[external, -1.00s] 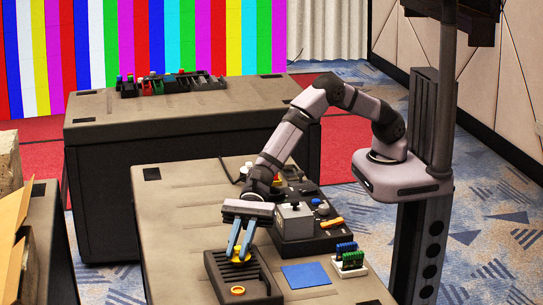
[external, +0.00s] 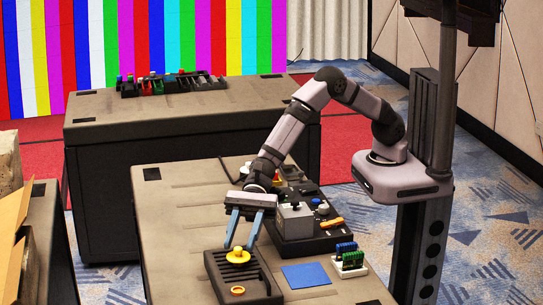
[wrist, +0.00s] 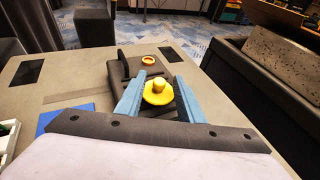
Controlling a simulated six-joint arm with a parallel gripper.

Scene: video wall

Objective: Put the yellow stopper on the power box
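The yellow stopper (external: 238,256), a round disc with a small knob, is at the black slotted tray (external: 262,284) at the front of the table. It also shows in the wrist view (wrist: 158,93), between my fingers. My gripper (external: 239,248) is open, with its two blue fingers pointing down on either side of the stopper's knob. In the wrist view my gripper (wrist: 161,76) shows a gap between each finger and the knob. A black unit with a grey box and knobs (external: 297,220), which looks like the power box, stands behind the tray.
An orange ring (external: 238,290) lies in the tray's near end. A blue mat (external: 306,275) and a white block with green and blue connectors (external: 348,262) lie to the right. The table's left side is clear. A cardboard box (external: 14,225) stands at far left.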

